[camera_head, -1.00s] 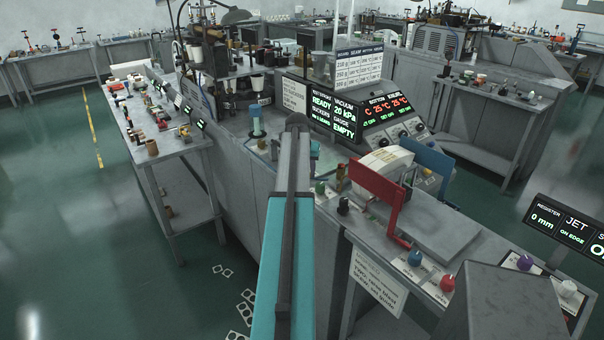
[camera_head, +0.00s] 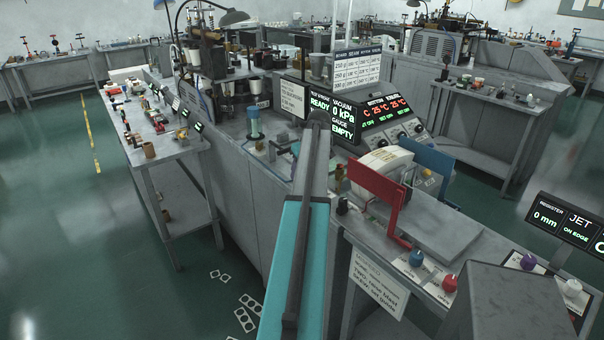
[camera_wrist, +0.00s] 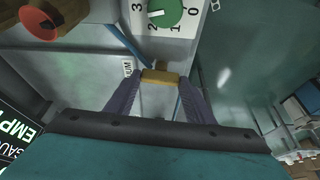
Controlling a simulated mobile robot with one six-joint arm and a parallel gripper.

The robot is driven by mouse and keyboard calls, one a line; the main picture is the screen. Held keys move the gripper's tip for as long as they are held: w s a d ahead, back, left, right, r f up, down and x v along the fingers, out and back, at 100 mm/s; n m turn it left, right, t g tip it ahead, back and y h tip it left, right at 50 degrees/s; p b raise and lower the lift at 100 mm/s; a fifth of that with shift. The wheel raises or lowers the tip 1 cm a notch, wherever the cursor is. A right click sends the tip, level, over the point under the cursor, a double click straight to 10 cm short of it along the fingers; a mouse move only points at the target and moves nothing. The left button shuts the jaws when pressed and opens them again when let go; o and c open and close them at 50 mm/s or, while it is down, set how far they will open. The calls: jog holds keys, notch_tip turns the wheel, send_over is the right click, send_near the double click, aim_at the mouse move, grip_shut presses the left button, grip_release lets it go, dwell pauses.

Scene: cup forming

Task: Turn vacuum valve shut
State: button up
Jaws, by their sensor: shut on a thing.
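In the wrist view my gripper (camera_wrist: 160,84) is shut on a small brass-coloured valve handle (camera_wrist: 160,76), with one dark finger at each end of it. A partly covered label ending in "UM" (camera_wrist: 128,68) is just left of the handle. The rest of the valve is hard to make out. In the head view my arm covers the gripper and the valve. The vacuum readout (camera_head: 345,112) there shows 0 kPa, beside the words READY and EMPTY.
A red-brown round part (camera_wrist: 55,12) is at upper left. In the head view a red bracket (camera_head: 378,183) and a blue plate (camera_head: 428,165) stand right of my arm.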

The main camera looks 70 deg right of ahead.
jog(key=shift+w+d+r+n, duration=0.1)
jog(key=shift+w+n, duration=0.05)
jog(key=shift+n, duration=0.45)
jog(key=o, duration=1.1)
jog(key=shift+c, duration=0.2)
jog(key=b+v, duration=0.3)
jog(key=v, duration=1)
jog(key=shift+s+r, duration=0.3)
jog(key=shift+s, duration=0.05)
jog(key=shift+w, duration=0.1)
